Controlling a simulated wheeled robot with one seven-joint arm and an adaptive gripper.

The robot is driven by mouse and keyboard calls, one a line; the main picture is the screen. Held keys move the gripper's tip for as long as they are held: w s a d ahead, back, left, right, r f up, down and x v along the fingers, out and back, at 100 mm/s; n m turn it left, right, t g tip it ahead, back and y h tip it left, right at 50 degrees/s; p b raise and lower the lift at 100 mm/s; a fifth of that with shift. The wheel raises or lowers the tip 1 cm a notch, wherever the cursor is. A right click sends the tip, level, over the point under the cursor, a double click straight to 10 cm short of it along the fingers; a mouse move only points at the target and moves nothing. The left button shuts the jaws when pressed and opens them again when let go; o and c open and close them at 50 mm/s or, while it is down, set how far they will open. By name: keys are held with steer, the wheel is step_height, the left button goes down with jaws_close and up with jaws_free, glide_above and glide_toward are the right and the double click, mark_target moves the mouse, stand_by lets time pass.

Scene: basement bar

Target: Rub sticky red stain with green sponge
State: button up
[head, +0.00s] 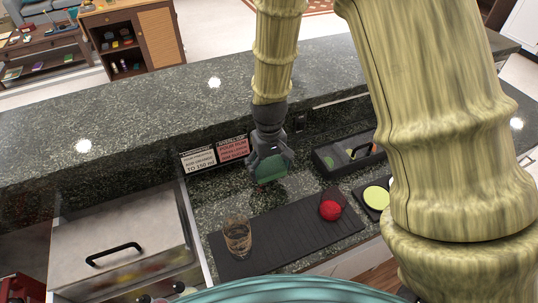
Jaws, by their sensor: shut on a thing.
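My gripper (271,178) points down over the lower dark granite counter, in front of the raised bar ledge. It is shut on a green sponge (271,167), which shows between the fingers close to the counter top. I cannot tell whether the sponge touches the counter. A small reddish patch shows at the sponge's lower left edge; it may be the red stain (261,187), partly hidden by the sponge and gripper.
A black mat (282,240) carries a drinking glass (238,236) and a red ball-like thing (330,210). Two signs (198,160) stand behind, left of my gripper. A black caddy (330,164) and a yellow-green disc (376,197) lie right. A steel lidded bin (120,235) is left.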

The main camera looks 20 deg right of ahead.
steer(key=shift+s+r+p, duration=0.1)
steer(key=shift+r+p, duration=0.75)
steer(key=shift+r, duration=0.55)
steer(key=shift+r+p, duration=0.25)
steer(key=shift+p, duration=1.2)
steer(key=shift+f+p, duration=0.15)
steer(key=shift+p, duration=1.1)
steer(key=shift+f, duration=0.15)
